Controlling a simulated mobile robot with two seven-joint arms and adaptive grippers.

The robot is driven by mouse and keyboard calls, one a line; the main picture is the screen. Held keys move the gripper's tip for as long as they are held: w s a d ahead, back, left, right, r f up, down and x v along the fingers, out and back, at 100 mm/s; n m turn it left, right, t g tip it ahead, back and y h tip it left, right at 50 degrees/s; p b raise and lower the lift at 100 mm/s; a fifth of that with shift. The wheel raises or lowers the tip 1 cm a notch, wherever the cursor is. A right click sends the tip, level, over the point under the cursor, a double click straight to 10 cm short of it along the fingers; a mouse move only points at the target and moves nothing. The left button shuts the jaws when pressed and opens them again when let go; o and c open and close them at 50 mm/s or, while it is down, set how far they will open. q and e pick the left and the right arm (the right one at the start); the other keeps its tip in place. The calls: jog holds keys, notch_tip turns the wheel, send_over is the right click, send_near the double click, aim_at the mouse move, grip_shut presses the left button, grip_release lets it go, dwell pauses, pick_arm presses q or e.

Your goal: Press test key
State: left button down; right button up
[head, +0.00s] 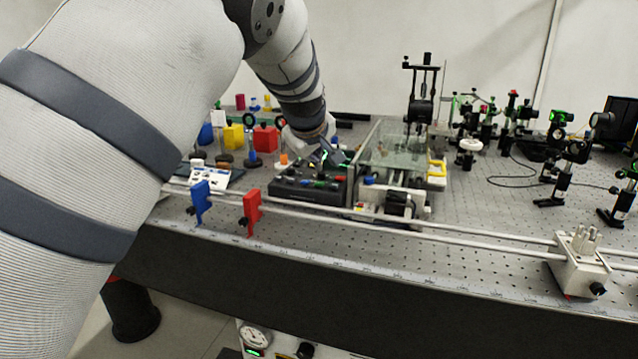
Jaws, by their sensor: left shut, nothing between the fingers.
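A dark control box (283,190) with several small coloured keys or knobs sits on the optical bench, left of the middle. I cannot read any labels, so I cannot tell which one is the test key. My left arm reaches in from the left and bends down over the bench. My left gripper (326,153) is small in the picture, shut and empty, at the back of the control box. I cannot tell whether its fingertips touch the box, and the arm's end hides part of what lies behind. My right gripper is not in view.
Right of the box stands a glass-topped stage (405,150). A rail with a blue holder (201,200) and a red holder (252,210) runs along the front. Optics mounts (565,160) crowd the right side. Coloured blocks (233,136) stand behind on the left.

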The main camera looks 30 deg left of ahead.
aim_at(316, 183)
pick_arm(q)
jog(key=shift+r, duration=1.8)
